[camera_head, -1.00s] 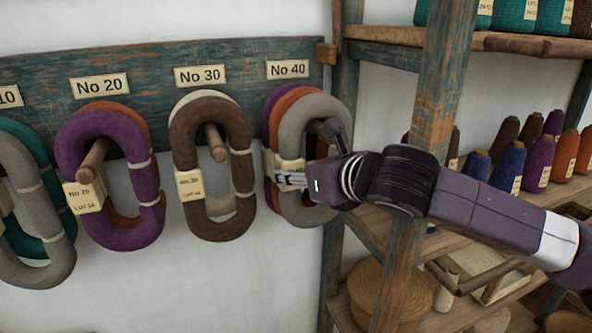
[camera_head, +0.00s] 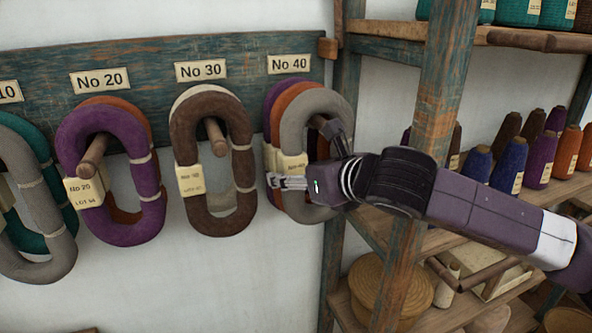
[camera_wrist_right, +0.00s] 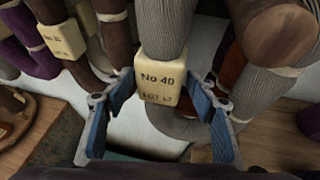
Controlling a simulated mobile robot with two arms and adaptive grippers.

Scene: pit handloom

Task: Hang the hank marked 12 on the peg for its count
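A grey hank (camera_head: 297,113) with a cream paper tag (camera_head: 293,165) hangs at the front of the peg under the No 40 label (camera_head: 289,64). In the right wrist view its tag (camera_wrist_right: 162,85) reads No 40, with a blurred lot line that looks like 12. Orange and purple hanks hang behind it. My right gripper (camera_head: 290,183) is at the lower part of the tag. In the wrist view its blue-padded fingers (camera_wrist_right: 163,80) stand apart, one on each side of the tag, with small gaps. My left gripper is out of view.
Pegs under No 30 (camera_head: 201,71) and No 20 (camera_head: 99,82) hold brown and purple front hanks, with others behind. A wooden post (camera_head: 437,110) stands in front of shelves with cones, beside my right arm. Pale wall lies free below the hanks.

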